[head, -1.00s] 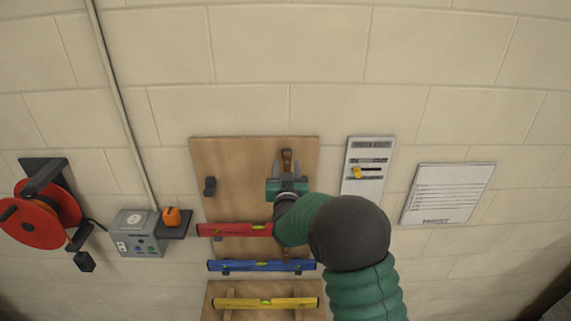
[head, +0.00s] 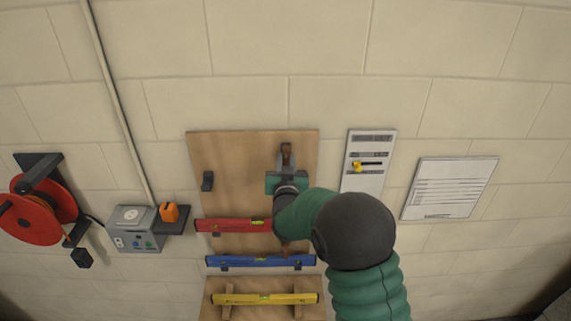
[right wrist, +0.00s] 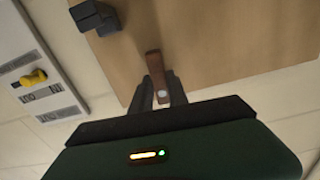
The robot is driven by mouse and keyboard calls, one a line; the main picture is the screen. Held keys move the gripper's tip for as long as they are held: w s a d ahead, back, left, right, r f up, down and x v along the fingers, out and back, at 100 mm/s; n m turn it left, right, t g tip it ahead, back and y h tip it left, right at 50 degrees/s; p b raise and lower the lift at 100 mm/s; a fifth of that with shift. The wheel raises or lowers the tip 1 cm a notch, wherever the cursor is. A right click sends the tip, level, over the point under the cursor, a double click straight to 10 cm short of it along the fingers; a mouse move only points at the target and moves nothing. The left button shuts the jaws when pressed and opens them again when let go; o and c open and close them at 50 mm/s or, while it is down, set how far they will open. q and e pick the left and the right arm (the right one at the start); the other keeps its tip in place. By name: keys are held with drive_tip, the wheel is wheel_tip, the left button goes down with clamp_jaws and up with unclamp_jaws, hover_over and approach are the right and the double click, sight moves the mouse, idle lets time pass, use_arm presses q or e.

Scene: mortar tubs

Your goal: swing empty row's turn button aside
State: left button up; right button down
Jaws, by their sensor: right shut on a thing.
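The empty row is the top one on the plywood board (head: 233,150), with a dark bracket (head: 208,181) at its left. Its brown turn button (head: 286,149) stands upright near the board's top right. My right gripper (head: 286,164) is shut on the turn button. In the right wrist view, the fingers (right wrist: 164,92) close on both sides of the button (right wrist: 153,62), and a light round spot shows between them. Another dark bracket (right wrist: 95,18) shows near the button there; my gripper hides it in the head view. My left gripper is out of view.
Below hang a red level (head: 235,225), a blue level (head: 260,261) and a yellow level (head: 265,299). A panel with a yellow knob (head: 358,167) and a paper sheet (head: 450,188) are to the right. A red reel (head: 38,210) and grey box (head: 140,229) are left.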

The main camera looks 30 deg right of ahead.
drive_tip(key=m+b, duration=0.2)
drive_tip(key=b, duration=0.1)
drive_tip(key=m+b, duration=0.1)
drive_tip(key=b, duration=0.2)
drive_tip(key=m+b, duration=0.2)
drive_tip(key=b, duration=0.1)
drive_tip(key=shift+w+a+f+m, duration=0.15)
drive_tip(key=shift+a+f+m, duration=0.05)
drive_tip(key=shift+f+m, duration=0.1)
drive_tip(key=shift+w+a+r+m+b, duration=0.1)
drive_tip(key=shift+r+m+b, duration=0.05)
drive_tip(key=shift+m+b, duration=1.75)
drive_tip(key=shift+a+r+m+b, duration=0.1)
drive_tip(key=shift+r+m+b, duration=0.1)
drive_tip(key=shift+m+b, duration=1.65)
drive_tip(key=shift+w+a+r+m+b, duration=0.1)
drive_tip(key=shift+r+m+b, duration=0.05)
drive_tip(key=shift+m+b, duration=1.75)
drive_tip(key=shift+m, duration=0.25)
drive_tip(key=c, duration=1.6)
unclamp_jaws()
drive_tip(key=shift+s, duration=0.1)
drive_tip(key=shift+o, duration=1.3)
drive_tip(key=shift+s+r, duration=0.15)
drive_tip(key=shift+o, duration=0.3)
drive_tip(key=shift+s+r, duration=0.1)
drive_tip(key=shift+r, duration=0.05)
drive_tip(key=shift+d, duration=0.1)
